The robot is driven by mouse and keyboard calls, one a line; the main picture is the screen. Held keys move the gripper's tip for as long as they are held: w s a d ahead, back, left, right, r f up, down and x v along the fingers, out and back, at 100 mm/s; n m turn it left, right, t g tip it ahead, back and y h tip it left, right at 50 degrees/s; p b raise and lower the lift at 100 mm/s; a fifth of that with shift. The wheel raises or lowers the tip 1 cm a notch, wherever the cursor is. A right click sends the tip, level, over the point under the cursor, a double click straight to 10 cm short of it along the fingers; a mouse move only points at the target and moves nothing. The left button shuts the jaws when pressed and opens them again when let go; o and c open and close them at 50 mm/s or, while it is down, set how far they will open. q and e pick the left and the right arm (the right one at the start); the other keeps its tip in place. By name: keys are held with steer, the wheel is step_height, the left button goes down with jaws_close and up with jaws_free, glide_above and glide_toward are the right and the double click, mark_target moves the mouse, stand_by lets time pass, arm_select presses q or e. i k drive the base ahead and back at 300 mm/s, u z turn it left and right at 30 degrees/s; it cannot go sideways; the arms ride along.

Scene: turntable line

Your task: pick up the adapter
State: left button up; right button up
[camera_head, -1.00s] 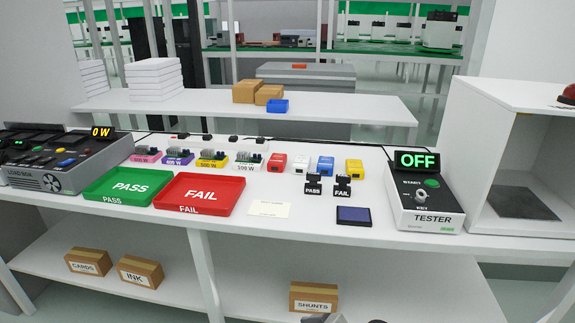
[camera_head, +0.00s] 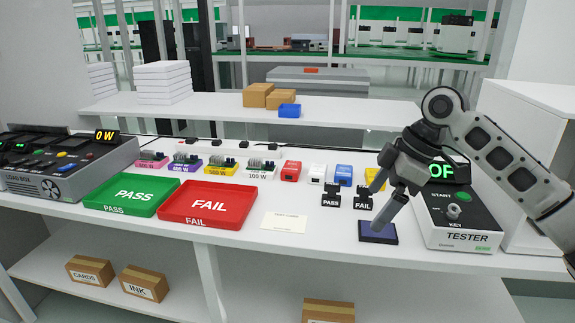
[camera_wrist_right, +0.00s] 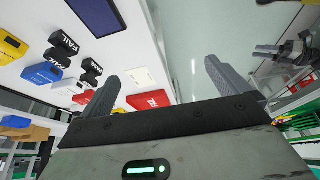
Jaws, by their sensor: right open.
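Small adapter-like boxes stand in a row at the back of the bench: red (camera_head: 291,171), white (camera_head: 317,174), blue (camera_head: 343,175) and yellow (camera_head: 375,180). Which one is the adapter, I cannot tell. My right gripper (camera_head: 375,205) is open and empty above the bench, its fingers in front of the yellow box and over the dark blue pad (camera_head: 377,232). In the right wrist view the open fingers (camera_wrist_right: 163,72) have nothing between them; the yellow (camera_wrist_right: 12,46) and blue (camera_wrist_right: 42,73) boxes lie left of them. A grey shape at right there may be my left gripper (camera_wrist_right: 272,51).
Black PASS (camera_head: 331,195) and FAIL (camera_head: 363,201) stamps stand before the boxes. The tester (camera_head: 460,222) is right of the pad, partly behind my arm. Green PASS (camera_head: 131,195) and red FAIL (camera_head: 207,203) trays and the load box (camera_head: 65,165) are left. A card (camera_head: 284,222) lies mid-bench.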

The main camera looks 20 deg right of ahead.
mark_target(291, 170)
steer(key=i, duration=1.3)
